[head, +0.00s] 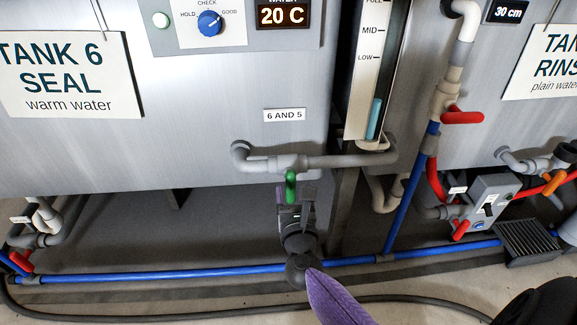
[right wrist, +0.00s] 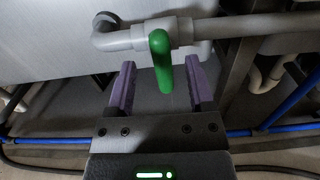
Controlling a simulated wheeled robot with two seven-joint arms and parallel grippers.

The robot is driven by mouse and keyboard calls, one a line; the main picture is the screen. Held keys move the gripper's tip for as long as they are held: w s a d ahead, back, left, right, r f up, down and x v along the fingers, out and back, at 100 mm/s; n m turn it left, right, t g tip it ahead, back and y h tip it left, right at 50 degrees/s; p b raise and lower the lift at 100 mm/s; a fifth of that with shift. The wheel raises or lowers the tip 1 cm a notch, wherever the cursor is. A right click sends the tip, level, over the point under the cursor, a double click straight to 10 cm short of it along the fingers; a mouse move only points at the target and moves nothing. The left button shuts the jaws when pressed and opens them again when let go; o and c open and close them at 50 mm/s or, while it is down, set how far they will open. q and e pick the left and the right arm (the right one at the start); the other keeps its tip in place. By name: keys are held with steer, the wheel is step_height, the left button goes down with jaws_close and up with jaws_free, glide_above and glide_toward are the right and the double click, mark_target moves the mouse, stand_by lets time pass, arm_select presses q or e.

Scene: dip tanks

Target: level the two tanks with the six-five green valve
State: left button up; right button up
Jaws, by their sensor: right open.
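The green valve handle (head: 290,186) hangs down from the grey pipe under the "6 AND 5" label (head: 284,115). It also shows in the right wrist view (right wrist: 161,62), pointing down, crosswise to the pipe (right wrist: 270,27). My right gripper (head: 293,192) is open just below the pipe. In the right wrist view its two purple fingers (right wrist: 160,82) stand on either side of the handle's lower part, with gaps on both sides. Tank 6 (head: 200,140) is behind the valve; the sight tube (head: 374,118) beside it shows liquid below LOW. My left gripper is not in view.
An orange handle (head: 553,182) is at far right. A blue pipe (head: 170,275) and a black hose (head: 180,316) run along the floor.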

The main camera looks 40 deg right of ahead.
mark_target(291, 181)
steer(key=b+x, duration=0.1)
steer(key=x, duration=0.2)
steer(key=b+x, duration=0.1)
steer(key=x, duration=0.2)
steer(key=shift+w+d+f, duration=0.1)
steer(key=shift+w+f, duration=0.1)
steer(key=shift+f, duration=0.05)
steer(key=shift+w+d+r, duration=0.15)
steer(key=shift+w+d, duration=0.05)
steer(key=shift+w, duration=0.15)
steer(key=shift+c, duration=0.9)
steer(key=c, duration=0.7)
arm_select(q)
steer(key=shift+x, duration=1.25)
arm_select(e)
jaws_close()
